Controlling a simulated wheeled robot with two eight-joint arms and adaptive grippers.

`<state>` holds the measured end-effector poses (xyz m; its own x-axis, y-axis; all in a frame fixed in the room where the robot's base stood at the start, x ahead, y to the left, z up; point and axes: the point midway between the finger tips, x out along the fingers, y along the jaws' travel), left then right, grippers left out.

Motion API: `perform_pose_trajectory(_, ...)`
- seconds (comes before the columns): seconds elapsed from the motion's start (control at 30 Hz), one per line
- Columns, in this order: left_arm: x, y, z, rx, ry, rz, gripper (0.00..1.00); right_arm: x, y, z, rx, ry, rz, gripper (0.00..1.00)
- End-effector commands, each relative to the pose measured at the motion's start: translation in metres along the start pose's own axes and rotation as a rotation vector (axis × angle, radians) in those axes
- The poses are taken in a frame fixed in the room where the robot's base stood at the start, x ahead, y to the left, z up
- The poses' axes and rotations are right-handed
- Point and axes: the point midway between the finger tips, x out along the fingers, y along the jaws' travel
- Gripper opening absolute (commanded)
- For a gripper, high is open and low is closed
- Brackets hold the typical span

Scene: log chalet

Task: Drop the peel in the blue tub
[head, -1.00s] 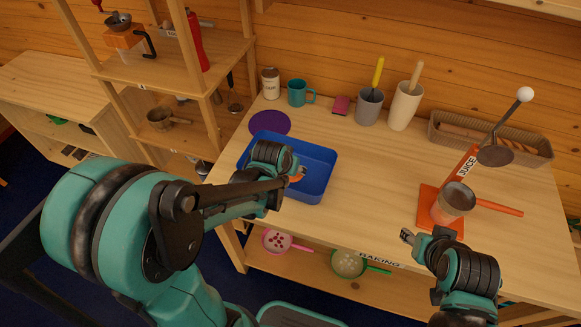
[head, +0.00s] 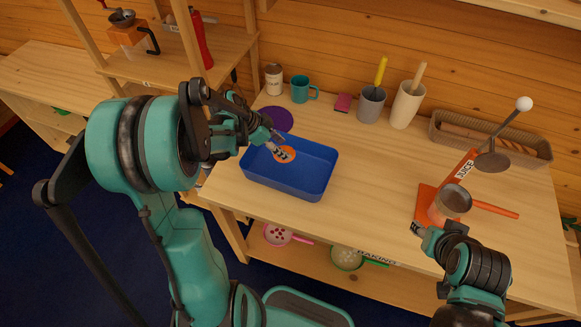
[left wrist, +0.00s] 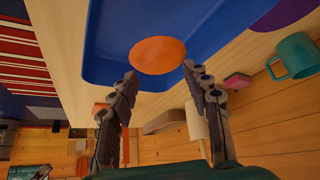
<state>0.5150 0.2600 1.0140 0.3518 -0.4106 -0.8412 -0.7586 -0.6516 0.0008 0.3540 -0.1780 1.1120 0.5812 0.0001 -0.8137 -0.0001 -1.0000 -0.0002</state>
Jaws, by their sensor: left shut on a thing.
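The orange peel (head: 285,155), a round piece, is between the fingertips of my left gripper (head: 280,152), over the blue tub (head: 285,183). In the left wrist view the peel (left wrist: 158,55) spans the gap between the two fingertips (left wrist: 160,76), with the blue tub (left wrist: 110,40) behind it. My left gripper is shut on the peel. Its exact height above the tub floor is hard to tell. My right gripper (head: 418,230) is by the table's front edge, left of the orange juicer; its fingers are too small to read.
A purple disc (head: 277,119) lies behind the tub. A teal mug (head: 304,90), a can (head: 273,79), a pink sponge (head: 343,103) and utensil pots stand along the back. The table's middle is clear.

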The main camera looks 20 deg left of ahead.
Motion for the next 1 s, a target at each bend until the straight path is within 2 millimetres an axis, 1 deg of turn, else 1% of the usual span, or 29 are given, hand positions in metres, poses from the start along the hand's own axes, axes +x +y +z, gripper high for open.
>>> perform_pose_trajectory(0.03,0.009,0.0,0.006,0.0,0.0,0.0,0.14,0.007,0.0,0.005,0.0,0.0,0.0,0.44)
perform_pose_trajectory(0.23,0.029,0.0,0.018,-0.001,0.0,-0.001,0.14,0.021,0.0,0.015,0.0,0.0,0.0,0.44)
perform_pose_trajectory(0.37,0.033,0.0,0.021,-0.001,-0.001,-0.001,0.14,0.024,0.0,0.017,0.0,0.0,0.0,0.44)
perform_pose_trajectory(0.6,0.032,0.0,0.021,-0.001,-0.001,-0.001,0.14,0.023,0.0,0.016,0.0,0.0,0.0,0.44)
perform_pose_trajectory(0.63,0.032,0.0,0.021,-0.001,-0.001,-0.001,0.56,0.023,0.0,0.016,0.0,0.0,0.0,0.44)
perform_pose_trajectory(0.7,0.032,0.0,0.021,-0.001,-0.001,-0.001,0.72,0.023,0.0,0.016,0.0,0.0,0.0,0.44)
perform_pose_trajectory(1.0,0.032,0.0,0.021,-0.001,-0.001,-0.002,0.72,0.023,0.0,0.016,0.0,0.0,0.0,0.44)
